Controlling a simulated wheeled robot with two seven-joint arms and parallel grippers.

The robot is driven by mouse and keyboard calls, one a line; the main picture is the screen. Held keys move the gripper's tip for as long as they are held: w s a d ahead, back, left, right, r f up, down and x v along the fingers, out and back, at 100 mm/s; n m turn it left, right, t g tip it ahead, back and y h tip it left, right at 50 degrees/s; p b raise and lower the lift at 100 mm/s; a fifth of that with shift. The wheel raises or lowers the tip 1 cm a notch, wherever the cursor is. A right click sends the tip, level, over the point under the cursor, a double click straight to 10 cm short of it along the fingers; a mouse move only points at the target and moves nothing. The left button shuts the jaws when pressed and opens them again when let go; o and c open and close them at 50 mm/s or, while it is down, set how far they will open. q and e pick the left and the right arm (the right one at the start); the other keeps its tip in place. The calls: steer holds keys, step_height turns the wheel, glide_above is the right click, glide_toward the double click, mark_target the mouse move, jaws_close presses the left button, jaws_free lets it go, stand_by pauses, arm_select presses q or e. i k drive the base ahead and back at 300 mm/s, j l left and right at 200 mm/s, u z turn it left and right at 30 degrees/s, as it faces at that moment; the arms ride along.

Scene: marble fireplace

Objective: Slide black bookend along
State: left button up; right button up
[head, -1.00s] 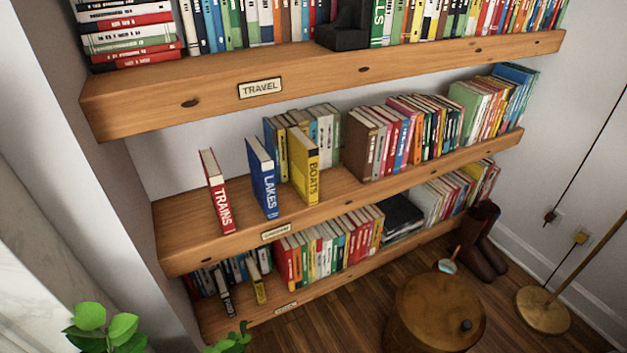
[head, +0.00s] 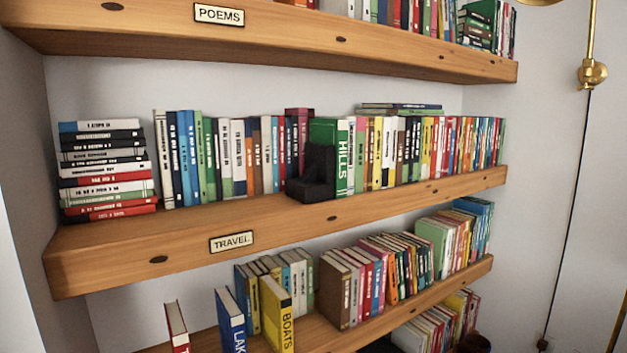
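The black bookend (head: 314,180) stands on the middle shelf (head: 120,262), the one with the TRAVEL label (head: 231,242). It sits near the shelf's front edge, in front of dark and maroon books and just left of the green HILLS book (head: 342,160). Whether it touches that book I cannot tell. Neither of my grippers shows in the head view.
A stack of flat books (head: 105,170) lies at the shelf's left end. Upright books (head: 215,155) fill the back on both sides of the bookend. A bare strip of shelf runs along the front. The POEMS shelf (head: 140,25) is above.

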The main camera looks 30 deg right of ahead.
mark_target(316, 185)
steer(key=i+l+z, duration=0.2)
steer(key=z, duration=0.2)
steer(key=i+l+z, duration=0.2)
steer(key=z, duration=0.15)
steer(key=i+z, duration=0.35)
steer(key=z, duration=0.15)
steer(key=i+j+z, duration=0.25)
steer(key=z, duration=0.25)
